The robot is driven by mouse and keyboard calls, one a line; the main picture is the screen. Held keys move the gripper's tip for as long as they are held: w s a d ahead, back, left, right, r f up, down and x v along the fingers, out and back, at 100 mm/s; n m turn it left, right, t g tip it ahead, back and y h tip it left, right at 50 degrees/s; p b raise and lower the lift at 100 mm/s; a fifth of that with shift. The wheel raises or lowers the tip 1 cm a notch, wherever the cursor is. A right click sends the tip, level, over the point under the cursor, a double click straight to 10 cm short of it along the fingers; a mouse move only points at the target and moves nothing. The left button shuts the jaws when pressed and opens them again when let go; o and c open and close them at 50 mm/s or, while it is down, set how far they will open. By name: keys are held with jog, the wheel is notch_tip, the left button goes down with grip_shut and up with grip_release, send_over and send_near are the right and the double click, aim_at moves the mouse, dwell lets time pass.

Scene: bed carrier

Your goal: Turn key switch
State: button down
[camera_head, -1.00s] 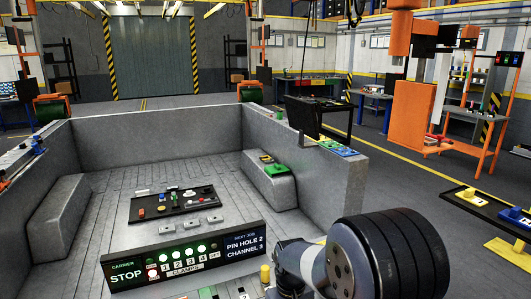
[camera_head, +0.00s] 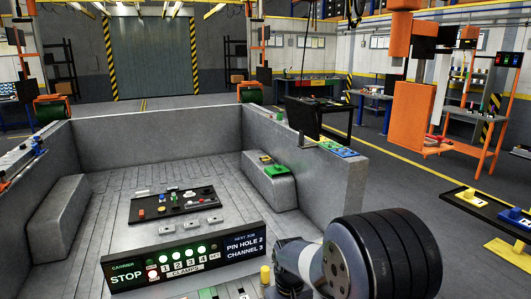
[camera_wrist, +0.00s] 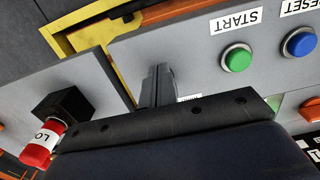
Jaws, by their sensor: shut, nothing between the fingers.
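My gripper (camera_wrist: 157,86) is in the wrist view, its two dark fingers close together and empty over a grey panel (camera_wrist: 195,50). I cannot make out the key switch; a white label (camera_wrist: 190,98) beside the fingers is mostly hidden by the dark gripper body. A green START button (camera_wrist: 237,58) and a blue RESET button (camera_wrist: 300,43) are on the panel to the right of the fingers, their labels upside down. Whether the fingertips touch the panel I cannot tell. In the head view the gripper is hidden or out of frame.
A red part with a white label (camera_wrist: 38,147) hangs by a black block (camera_wrist: 65,108) at lower left in the wrist view. A yellow frame (camera_wrist: 60,45) is above. In the head view, the STOP and CLAMPS sign (camera_head: 190,259) stands before the grey carrier bed (camera_head: 100,215).

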jog(key=shift+d, duration=0.1)
dwell(0.3)
jog(key=shift+s+d, duration=0.1)
jog(key=shift+s, duration=0.25)
notch_tip(320, 180, up, 6)
jog(key=p, duration=0.4)
jog(key=shift+p, duration=0.3)
jog(key=shift+d+r, duration=0.1)
